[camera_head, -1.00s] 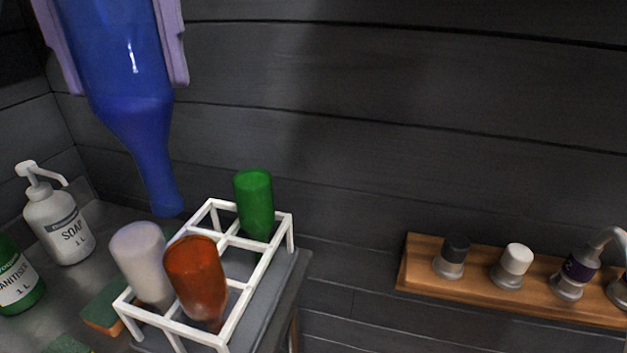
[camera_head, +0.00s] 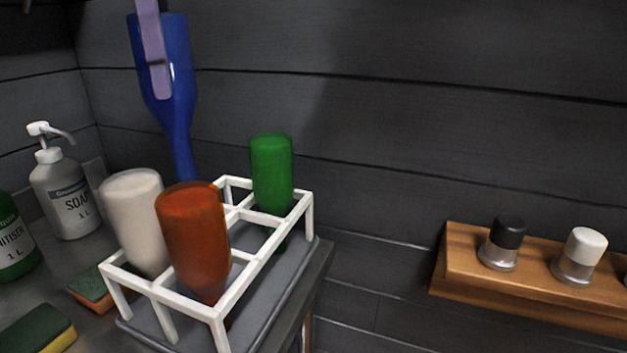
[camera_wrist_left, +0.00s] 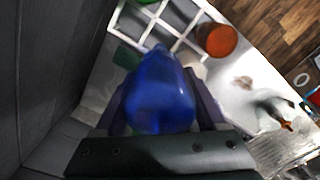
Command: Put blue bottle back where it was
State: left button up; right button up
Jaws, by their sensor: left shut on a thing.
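The blue bottle (camera_head: 178,98) is upside down, neck pointing down, at the far left corner of the white rack (camera_head: 262,262). My left gripper (camera_head: 157,80) is shut on its body; in the left wrist view the bottle (camera_wrist_left: 163,95) sits between the two fingers. The bottle's neck is near the rack's back left compartment; its lower end is hidden behind the orange bottle, so I cannot tell whether it is inside. The rack holds an upside-down white bottle (camera_head: 134,215), orange bottle (camera_head: 192,240) and green bottle (camera_head: 271,172). My right gripper is not in view.
A soap dispenser (camera_head: 62,190) and a green sanitiser bottle (camera_head: 14,240) stand left of the rack. Sponges (camera_head: 42,328) lie in front. The dark plank wall is close behind. A wooden tap board (camera_head: 540,280) is at right.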

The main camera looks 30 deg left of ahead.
pick_arm(q)
notch_tip(320, 180, down, 15)
dwell(0.3)
jog(key=shift+b, duration=0.3)
jog(key=shift+f, duration=0.15)
jog(key=o, duration=1.6)
notch_tip(320, 180, up, 12)
jog(key=shift+r, duration=0.2)
